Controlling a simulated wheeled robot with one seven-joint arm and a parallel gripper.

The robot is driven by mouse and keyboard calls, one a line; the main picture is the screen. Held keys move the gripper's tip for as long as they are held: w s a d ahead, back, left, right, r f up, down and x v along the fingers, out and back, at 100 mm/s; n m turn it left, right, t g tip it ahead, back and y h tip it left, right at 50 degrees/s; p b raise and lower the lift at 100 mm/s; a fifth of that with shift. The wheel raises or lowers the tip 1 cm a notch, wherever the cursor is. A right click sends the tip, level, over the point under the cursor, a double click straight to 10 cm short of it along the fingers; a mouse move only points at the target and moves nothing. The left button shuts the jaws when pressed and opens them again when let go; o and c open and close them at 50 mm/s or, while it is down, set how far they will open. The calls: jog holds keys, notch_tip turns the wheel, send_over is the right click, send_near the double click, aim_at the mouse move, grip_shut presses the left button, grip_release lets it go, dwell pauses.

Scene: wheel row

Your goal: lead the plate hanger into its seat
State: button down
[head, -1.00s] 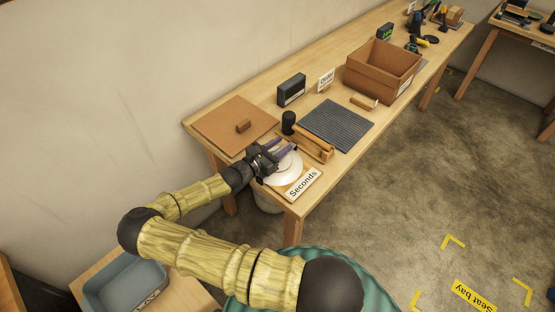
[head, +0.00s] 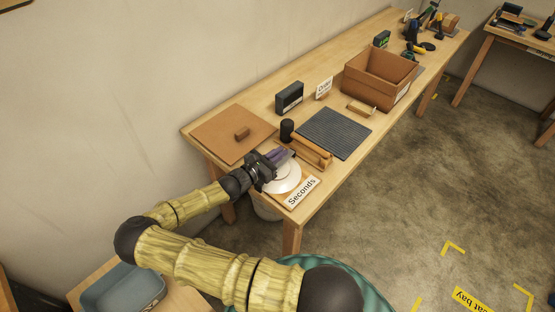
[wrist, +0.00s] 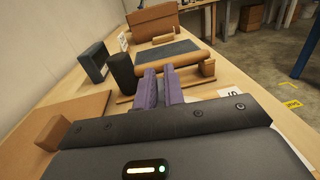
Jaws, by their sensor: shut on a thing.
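My gripper (head: 286,153) reaches over the near end of the bench with its purple fingers close together. In the wrist view the fingers (wrist: 160,88) point forward with a narrow gap between them. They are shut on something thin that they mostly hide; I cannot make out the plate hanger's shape. A wooden fixture with a long bar (head: 313,152) lies just beyond the fingertips; it also shows in the wrist view (wrist: 208,68). Whether the fingertips touch it I cannot tell. No seat is clearly distinguishable.
A white plate (head: 287,182) lies below the gripper, beside the Seconds sign (head: 301,191). A black cylinder (head: 287,130) stands left of the wooden fixture. A brown board with a block (head: 242,134), a dark mat (head: 335,133), a black box (head: 289,97) and a brown crate (head: 372,88) surround it.

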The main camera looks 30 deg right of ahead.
notch_tip(320, 180, up, 10)
jog(key=shift+f+b, duration=0.15)
jog(key=shift+b, duration=0.3)
jog(key=shift+r+p, duration=0.2)
jog(key=shift+p, duration=0.7)
jog(key=shift+f, duration=0.7)
jog(key=shift+f, duration=2.95)
dwell(2.5)
